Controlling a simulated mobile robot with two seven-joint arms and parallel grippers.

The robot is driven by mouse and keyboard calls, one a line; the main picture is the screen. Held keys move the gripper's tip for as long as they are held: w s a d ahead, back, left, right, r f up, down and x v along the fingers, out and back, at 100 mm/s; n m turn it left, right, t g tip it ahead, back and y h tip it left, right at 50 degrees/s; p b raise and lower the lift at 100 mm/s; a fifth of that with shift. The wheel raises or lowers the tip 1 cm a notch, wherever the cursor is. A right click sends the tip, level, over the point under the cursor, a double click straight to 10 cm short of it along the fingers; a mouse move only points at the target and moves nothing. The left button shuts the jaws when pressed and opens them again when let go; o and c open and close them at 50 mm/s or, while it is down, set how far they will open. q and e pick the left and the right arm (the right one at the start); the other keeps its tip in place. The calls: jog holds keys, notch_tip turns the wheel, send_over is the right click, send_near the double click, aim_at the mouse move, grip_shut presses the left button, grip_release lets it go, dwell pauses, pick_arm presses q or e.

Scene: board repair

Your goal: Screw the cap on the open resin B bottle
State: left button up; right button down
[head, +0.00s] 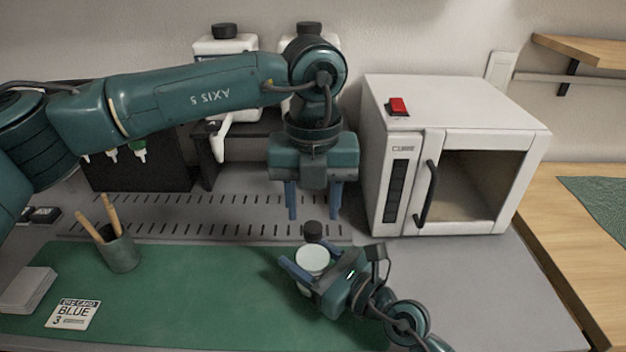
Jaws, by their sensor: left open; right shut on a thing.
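A white round-topped bottle (312,259) stands at the right part of the green mat. My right gripper (293,280) is shut on its body from the lower right. A dark cap (313,231) shows directly behind or above the bottle's pale top; I cannot tell whether it touches the bottle or stands apart. No label reading resin B is legible. My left gripper (313,205) is open and empty, pointing down just above the dark cap, with one blue finger to each side of it. The bottle's lower body is partly hidden by my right gripper.
A white oven-like cabinet (455,90) stands close to the right. White dispensers with black caps (225,45) stand behind my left arm. A pen cup (120,252), a BLUE card (73,314) and a grey box (27,290) are left. The mat (200,300) is clear in the middle.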

aim_at(313, 226)
pick_arm(q)
jog(key=shift+f, duration=1.65)
jog(key=shift+c, duration=0.5)
